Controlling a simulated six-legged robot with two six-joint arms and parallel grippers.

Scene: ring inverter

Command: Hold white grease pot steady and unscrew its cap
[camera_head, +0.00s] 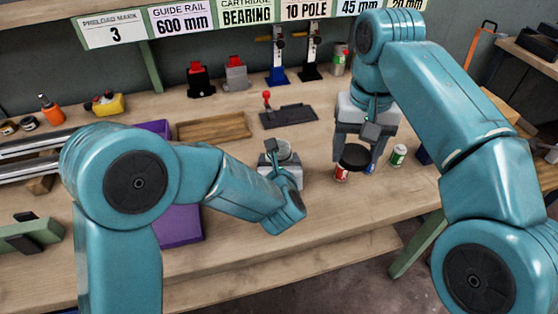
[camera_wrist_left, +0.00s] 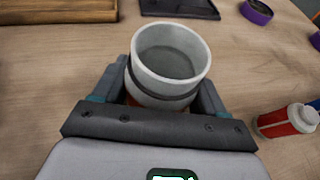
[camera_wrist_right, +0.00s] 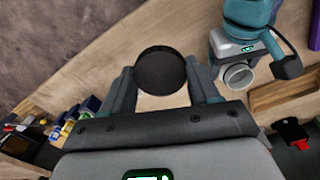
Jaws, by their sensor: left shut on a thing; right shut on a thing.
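The white grease pot (camera_head: 284,151) stands upright near the middle of the bench in the head view, its top uncovered. In the left wrist view the pot (camera_wrist_left: 171,88) shows a grey inside. My left gripper (camera_wrist_left: 160,96) is shut around its side. A round black cap (camera_head: 354,157) is apart from the pot, to its right in the head view. My right gripper (camera_wrist_right: 163,84) is shut on the cap (camera_wrist_right: 161,70) and holds it above the bench. In the right wrist view the pot (camera_wrist_right: 238,76) is right of the cap.
A black tray (camera_head: 290,117) and a wooden tray (camera_head: 213,127) lie behind the pot. A purple bin (camera_head: 183,228) is at left. Bench in front of the pot is clear.

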